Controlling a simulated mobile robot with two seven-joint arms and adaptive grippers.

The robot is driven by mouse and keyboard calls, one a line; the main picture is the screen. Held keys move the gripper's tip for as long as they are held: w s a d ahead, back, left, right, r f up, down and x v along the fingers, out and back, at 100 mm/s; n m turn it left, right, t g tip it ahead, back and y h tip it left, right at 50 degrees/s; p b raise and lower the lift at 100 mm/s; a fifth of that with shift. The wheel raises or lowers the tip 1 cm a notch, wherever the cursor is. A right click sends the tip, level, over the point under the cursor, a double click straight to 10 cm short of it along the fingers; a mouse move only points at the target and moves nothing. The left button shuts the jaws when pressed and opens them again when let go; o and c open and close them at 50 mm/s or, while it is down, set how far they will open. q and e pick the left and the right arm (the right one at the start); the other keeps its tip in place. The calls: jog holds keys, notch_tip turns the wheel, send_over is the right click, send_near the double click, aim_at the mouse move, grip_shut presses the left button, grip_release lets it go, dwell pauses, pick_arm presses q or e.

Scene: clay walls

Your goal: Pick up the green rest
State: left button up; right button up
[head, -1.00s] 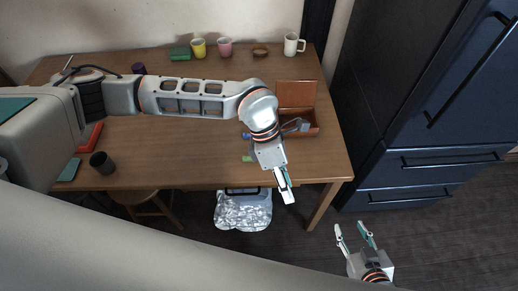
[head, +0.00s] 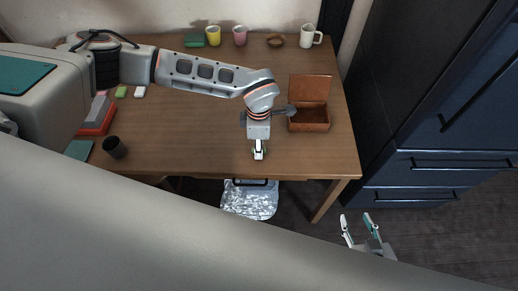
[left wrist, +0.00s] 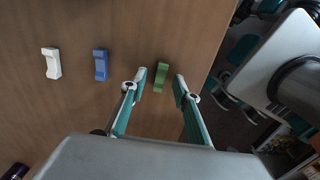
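The green rest (left wrist: 161,76) is a small notched block on the wooden table, seen in the left wrist view. My left gripper (left wrist: 160,82) is open, with a fingertip on either side of the green rest in that picture. I cannot tell the height gap between fingertips and rest. In the head view my left gripper (head: 258,153) points down over the table near its front edge and hides the green rest. My right gripper (head: 358,222) is open and empty, beyond the table's front edge.
A blue rest (left wrist: 101,65) and a white rest (left wrist: 53,63) lie in a row beside the green one. An open brown box (head: 309,122) stands to the right of the left gripper. A dark cup (head: 115,147) and red tray (head: 97,124) are at left. Mugs line the back.

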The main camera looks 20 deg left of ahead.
pick_arm(q)
jog(key=shift+f, duration=0.3)
grip_shut()
jog(key=shift+r, duration=0.15)
